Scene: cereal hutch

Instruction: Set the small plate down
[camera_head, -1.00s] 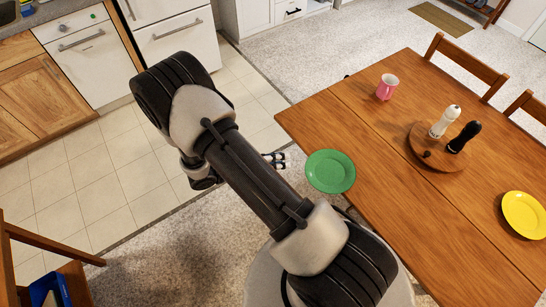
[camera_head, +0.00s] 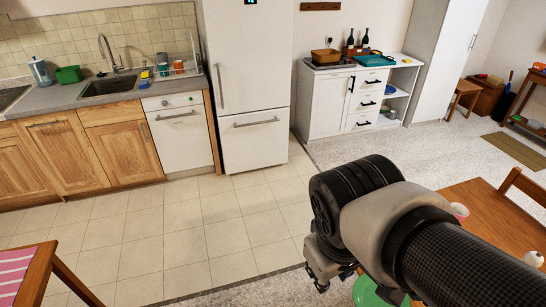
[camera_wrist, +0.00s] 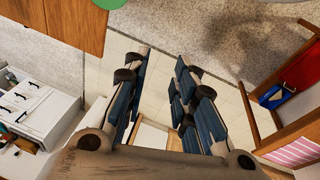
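My gripper (camera_head: 318,280) is left of the plate in the head view. In the wrist view its blue-padded fingers (camera_wrist: 160,92) are spread apart with nothing between them, over the tiled floor. The gripper looks clear of the plate.
The tiled floor (camera_head: 200,232) is open toward the fridge (camera_head: 248,85) and sink counter.

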